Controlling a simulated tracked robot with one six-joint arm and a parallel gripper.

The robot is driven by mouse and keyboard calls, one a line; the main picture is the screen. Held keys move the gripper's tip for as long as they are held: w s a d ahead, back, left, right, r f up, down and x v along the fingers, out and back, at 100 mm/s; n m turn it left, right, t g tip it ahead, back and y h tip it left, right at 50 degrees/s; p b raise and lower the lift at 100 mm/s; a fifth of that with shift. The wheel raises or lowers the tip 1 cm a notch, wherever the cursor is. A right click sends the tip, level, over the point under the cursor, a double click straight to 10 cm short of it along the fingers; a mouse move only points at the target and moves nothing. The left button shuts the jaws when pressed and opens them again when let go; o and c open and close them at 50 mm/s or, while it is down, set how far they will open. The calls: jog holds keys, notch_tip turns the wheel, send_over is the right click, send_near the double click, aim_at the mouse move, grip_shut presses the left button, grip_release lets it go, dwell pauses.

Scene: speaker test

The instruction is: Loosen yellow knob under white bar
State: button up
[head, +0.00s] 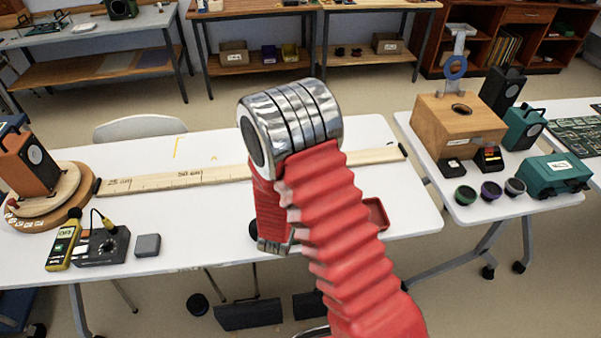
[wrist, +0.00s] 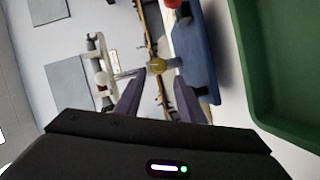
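I cannot tell whether this piece is the white bar. My gripper (wrist: 159,82) is open, with one dark finger on each side and nothing seen between them. Any contact with the knob cannot be made out. In the head view my red arm hides the gripper, and I cannot make out the knob there.
In the wrist view a blue panel (wrist: 194,45) lies close right of the knob, and a green tray (wrist: 246,60) fills the right side. The head view shows a white table (head: 190,225) with a long ruler (head: 175,178), and a wooden box (head: 440,128) on the right table.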

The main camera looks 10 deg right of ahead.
jog(key=shift+f, duration=0.1)
jog(key=shift+c, duration=0.7)
jog(key=shift+w+a+r+m+y, duration=0.1)
jog(key=shift+w+r+m+y, duration=0.1)
jog(key=shift+r, duration=0.15)
jog(key=shift+w+r+m+y, duration=0.1)
jog(key=shift+r+y, duration=0.1)
jog(key=shift+r, duration=0.15)
jog(key=s+a+r+m+g+y, duration=0.2)
jog(key=s+r+y, duration=0.1)
jog(key=r, duration=0.5)
jog(key=s+a+r+m+g+y, duration=0.1)
jog(key=s+r+m+g+y, duration=0.15)
jog(key=r, duration=0.55)
jog(key=s+d+r+m+g, duration=0.1)
jog(key=s+d+r, duration=0.1)
jog(key=s, duration=0.7)
jog(key=s+d+r+m+g, duration=0.2)
jog(key=s+d, duration=0.1)
jog(key=s, duration=0.6)
jog(key=s+d+r+m+g, duration=0.1)
jog(key=s+d+r+g, duration=0.1)
jog(key=s, duration=0.7)
jog(key=shift+s+d+r, duration=0.3)
jog(key=shift+s+r, duration=0.05)
jog(key=shift+m, duration=0.25)
